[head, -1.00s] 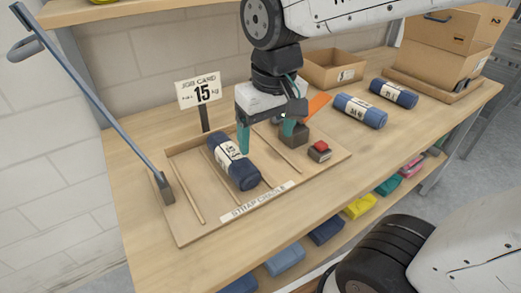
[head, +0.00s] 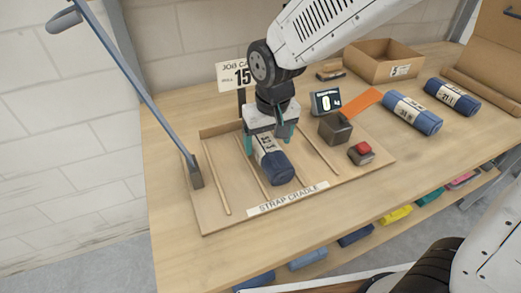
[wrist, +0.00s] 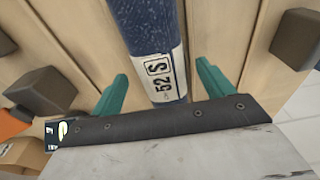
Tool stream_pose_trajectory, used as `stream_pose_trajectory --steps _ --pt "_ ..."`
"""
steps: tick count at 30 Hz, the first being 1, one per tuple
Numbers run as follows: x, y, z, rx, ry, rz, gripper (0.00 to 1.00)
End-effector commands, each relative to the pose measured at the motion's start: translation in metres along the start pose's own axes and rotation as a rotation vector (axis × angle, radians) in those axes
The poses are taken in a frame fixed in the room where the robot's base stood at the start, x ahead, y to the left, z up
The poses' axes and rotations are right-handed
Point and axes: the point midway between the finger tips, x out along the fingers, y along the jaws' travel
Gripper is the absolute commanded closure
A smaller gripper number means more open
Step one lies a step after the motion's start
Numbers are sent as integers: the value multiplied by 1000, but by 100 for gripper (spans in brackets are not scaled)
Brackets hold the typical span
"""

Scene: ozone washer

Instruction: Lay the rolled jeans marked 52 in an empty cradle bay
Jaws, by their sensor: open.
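The dark blue rolled jeans (head: 279,171) lie in the middle bay of the wooden strap cradle (head: 222,222), between two thin strips. Their white label reads 52 S in the wrist view (wrist: 163,78). My gripper (head: 268,141) is over the far part of the roll, pointing down. Its teal fingers are open, one on each side of the roll; the wrist view (wrist: 165,85) shows a gap on both sides. The bay left of the roll (head: 235,180) and the bay to its right (head: 305,170) look empty. The roll's far end is hidden by my gripper.
A blue-grey lever (head: 135,85) rises at the cradle's left. A job card (head: 233,75) reading 15 stands behind. A dark block (head: 335,128), a red button box (head: 361,153) and a display (head: 326,102) are at right. Two other rolls (head: 412,113) (head: 452,97) lie farther right.

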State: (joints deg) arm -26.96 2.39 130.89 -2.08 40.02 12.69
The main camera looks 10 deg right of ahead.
Motion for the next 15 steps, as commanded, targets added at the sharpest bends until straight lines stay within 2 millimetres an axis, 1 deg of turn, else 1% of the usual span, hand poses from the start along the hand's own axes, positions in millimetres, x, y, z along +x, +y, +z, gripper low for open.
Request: stream_pose_trajectory --steps 1,4,12,14,15 --pt "8 -1 0 -2 -2 0 20" --pt "16 -2 0 -4 0 0 20" --pt "19 -4 0 -6 2 -1 20" --pt "19 -4 0 -6 2 -1 37" --pt "19 -4 0 -6 2 -1 48"
